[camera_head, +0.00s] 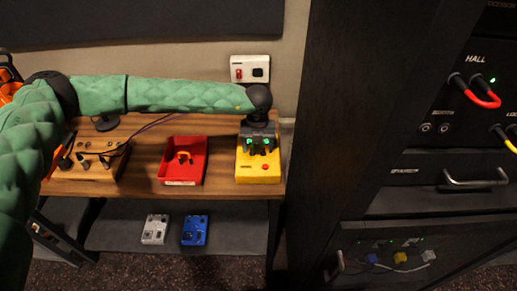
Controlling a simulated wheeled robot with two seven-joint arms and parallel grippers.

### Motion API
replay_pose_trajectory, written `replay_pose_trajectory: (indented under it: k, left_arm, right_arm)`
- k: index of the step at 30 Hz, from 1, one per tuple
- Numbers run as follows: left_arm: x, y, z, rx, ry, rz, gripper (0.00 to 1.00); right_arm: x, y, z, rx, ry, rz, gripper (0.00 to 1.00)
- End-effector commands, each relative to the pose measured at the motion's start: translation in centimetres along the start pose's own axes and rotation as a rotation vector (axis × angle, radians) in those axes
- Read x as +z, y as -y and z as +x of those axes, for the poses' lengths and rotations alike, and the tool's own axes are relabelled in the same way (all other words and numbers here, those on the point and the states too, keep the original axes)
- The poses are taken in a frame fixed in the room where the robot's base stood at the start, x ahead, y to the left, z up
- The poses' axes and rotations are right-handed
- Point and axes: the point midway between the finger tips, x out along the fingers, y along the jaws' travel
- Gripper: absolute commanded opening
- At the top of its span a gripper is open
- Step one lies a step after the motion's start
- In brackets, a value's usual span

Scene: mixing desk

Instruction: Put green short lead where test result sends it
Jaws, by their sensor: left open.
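My left gripper (259,148) points down at the top of a yellow box (257,179) at the right end of the wooden bench. The gripper is open and hides the back of the box. Two small green spots show at the gripper; I cannot tell whether they are lights or parts of a green lead. A red spot shows on the box's front right. I cannot make out the green short lead clearly. My right gripper is not in view.
A wooden box with knobs (93,165) stands left on the bench. A grey box (155,229) and a blue box (195,230) lie on the shelf below. A white wall box (250,68) hangs behind. A dark rack at right carries a red lead (482,97) and a drawer handle (475,180).

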Motion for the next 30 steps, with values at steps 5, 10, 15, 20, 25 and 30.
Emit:
replay_pose_trajectory:
  k: [5, 10, 15, 20, 25, 30]
  left_arm:
    - [-0.01, 0.00, 0.32, 0.000, 0.000, 0.000, 0.69]
    - [-0.01, 0.00, 0.31, 0.000, 0.000, 0.000, 0.69]
    - [-0.01, 0.00, 0.30, 0.000, 0.000, 0.000, 0.69]
    - [-0.01, 0.00, 0.31, 0.000, 0.000, 0.000, 0.69]
    - [-0.01, 0.00, 0.37, 0.000, 0.000, 0.000, 0.69]
    - [-0.02, 0.01, 0.45, 0.000, -0.001, 0.000, 0.69]
  right_arm:
    - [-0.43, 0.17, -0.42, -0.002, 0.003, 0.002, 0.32]
    - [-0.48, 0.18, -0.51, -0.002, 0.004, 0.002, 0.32]
    - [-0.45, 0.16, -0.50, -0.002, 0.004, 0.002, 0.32]
    - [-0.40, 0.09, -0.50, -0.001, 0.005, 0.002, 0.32]
    - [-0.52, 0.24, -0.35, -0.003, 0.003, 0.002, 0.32]
    - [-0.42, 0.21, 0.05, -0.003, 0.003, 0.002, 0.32]
